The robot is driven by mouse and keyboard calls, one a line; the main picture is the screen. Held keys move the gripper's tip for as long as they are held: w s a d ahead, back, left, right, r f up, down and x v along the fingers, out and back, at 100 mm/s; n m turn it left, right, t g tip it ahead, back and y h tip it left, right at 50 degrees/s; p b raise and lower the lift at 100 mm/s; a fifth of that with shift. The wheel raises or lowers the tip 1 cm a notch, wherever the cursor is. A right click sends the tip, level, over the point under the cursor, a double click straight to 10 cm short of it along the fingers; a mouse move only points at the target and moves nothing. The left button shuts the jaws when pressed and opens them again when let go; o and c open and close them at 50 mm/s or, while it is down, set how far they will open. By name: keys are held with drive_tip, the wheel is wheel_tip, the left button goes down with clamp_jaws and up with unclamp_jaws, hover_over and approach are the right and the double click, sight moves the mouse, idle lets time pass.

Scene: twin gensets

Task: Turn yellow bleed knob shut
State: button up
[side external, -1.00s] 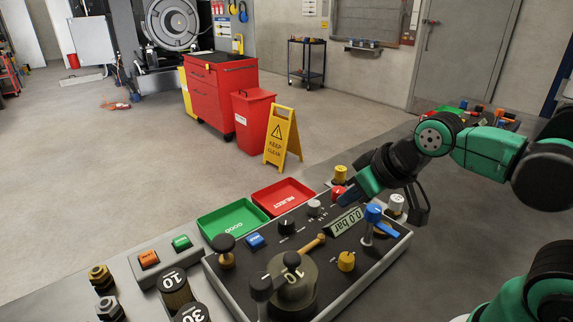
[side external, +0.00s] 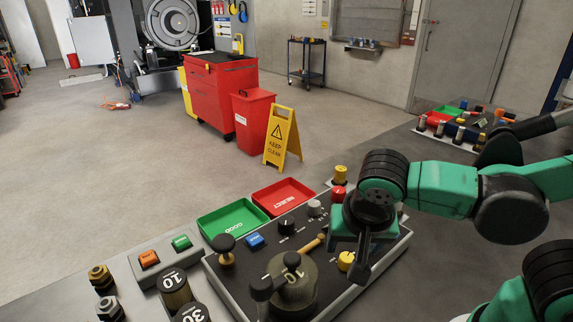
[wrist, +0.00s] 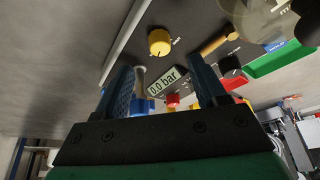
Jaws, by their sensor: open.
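The yellow bleed knob (side external: 346,261) stands on the dark panel near its right front, partly covered by my gripper (side external: 362,245) in the side view. In the wrist view the yellow knob (wrist: 160,42) shows whole, with a dark pointer mark, just beyond the fingertips. My gripper (wrist: 161,66) is open, its two blue-padded fingers apart with nothing between the tips. The knob lies roughly in line with the gap, apart from the fingers. The display (wrist: 167,81) reads 0.0 bar.
A wooden-handled lever (side external: 313,243) and a large grey valve body (side external: 290,287) stand left of the knob. A black knob (side external: 287,227), red knob (side external: 338,193) and another yellow knob (side external: 340,174) are farther back. Green (side external: 233,217) and red (side external: 283,196) trays lie behind.

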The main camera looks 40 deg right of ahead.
sight(347, 257)
drive_tip(key=shift+x, duration=2.6)
clamp_jaws()
